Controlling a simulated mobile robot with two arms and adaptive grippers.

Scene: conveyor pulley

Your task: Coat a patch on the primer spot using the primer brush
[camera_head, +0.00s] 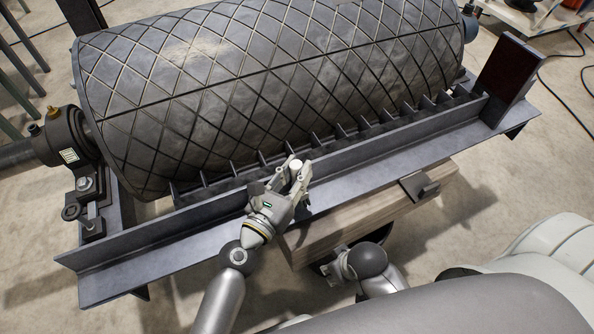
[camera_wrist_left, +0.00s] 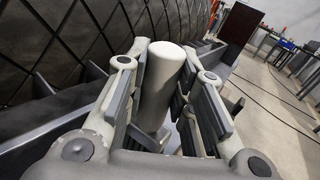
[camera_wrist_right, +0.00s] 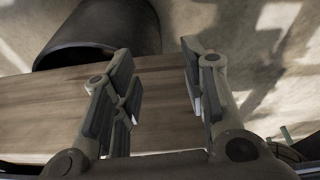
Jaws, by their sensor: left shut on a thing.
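My left gripper (camera_head: 292,172) is shut on a pale cylinder, probably the primer brush handle (camera_head: 296,165), in front of the pulley drum (camera_head: 270,80). In the left wrist view the pale cylinder (camera_wrist_left: 165,85) stands roughly upright between the fingers; its lower end is hidden, so no bristles show. The drum has a dark, diamond-grooved surface with faint lighter smears; I cannot pick out a distinct primer spot. My right gripper (camera_wrist_right: 158,60) is open and empty in the right wrist view, over a wooden surface.
A steel angle beam (camera_head: 140,245) with several upright fins runs along the drum's front. A wooden block (camera_head: 350,225) with a dark bracket (camera_head: 419,187) lies before it. A dark upright plate (camera_head: 507,68) stands at right. A black round container (camera_wrist_right: 85,42) shows beside the wood.

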